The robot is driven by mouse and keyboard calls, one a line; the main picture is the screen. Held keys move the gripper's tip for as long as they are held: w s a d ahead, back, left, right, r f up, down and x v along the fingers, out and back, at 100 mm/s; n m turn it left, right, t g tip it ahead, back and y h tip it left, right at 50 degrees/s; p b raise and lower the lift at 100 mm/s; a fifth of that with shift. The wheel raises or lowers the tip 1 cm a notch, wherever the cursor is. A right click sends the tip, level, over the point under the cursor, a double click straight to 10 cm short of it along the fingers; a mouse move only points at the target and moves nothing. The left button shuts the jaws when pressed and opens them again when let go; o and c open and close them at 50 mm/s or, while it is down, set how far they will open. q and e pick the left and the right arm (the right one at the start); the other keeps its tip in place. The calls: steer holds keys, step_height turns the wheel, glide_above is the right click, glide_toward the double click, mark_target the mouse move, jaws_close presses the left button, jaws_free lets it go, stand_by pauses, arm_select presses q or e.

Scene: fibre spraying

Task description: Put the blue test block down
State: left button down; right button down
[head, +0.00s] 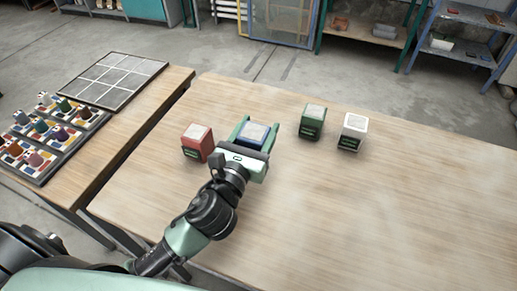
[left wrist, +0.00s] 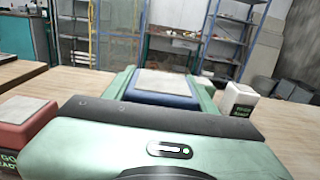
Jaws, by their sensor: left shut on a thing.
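The blue test block (head: 252,135) has a pale square top and sits between the fingers of my left gripper (head: 255,131), which is shut on it. In the left wrist view the blue block (left wrist: 163,88) shows between the two green fingers of the gripper (left wrist: 163,85). The gripper body hides its lower part, so I cannot tell whether it touches the wooden table (head: 330,210). A red block (head: 197,143) stands just left of the gripper. A green block (head: 311,122) and a white block (head: 352,132) stand to the right. My right gripper is not in view.
A second table on the left holds a rack of small coloured cones (head: 42,130) and a gridded panel (head: 112,80). A gap separates the two tables. The right and front of the main table are clear. Shelves (head: 462,40) stand at the back.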

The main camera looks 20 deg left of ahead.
arm_select(q)
steer(key=shift+f+b, duration=0.85)
steer(key=shift+f, duration=2)
steer(key=shift+f, duration=0.2)
steer(key=shift+c, duration=2.4)
jaws_free()
steer(key=shift+r, duration=0.1)
steer(key=shift+s, duration=0.2)
steer(key=s+b, duration=0.3)
steer(key=s, duration=0.7)
steer(key=shift+s+a, duration=0.15)
steer(key=shift+s, duration=0.7)
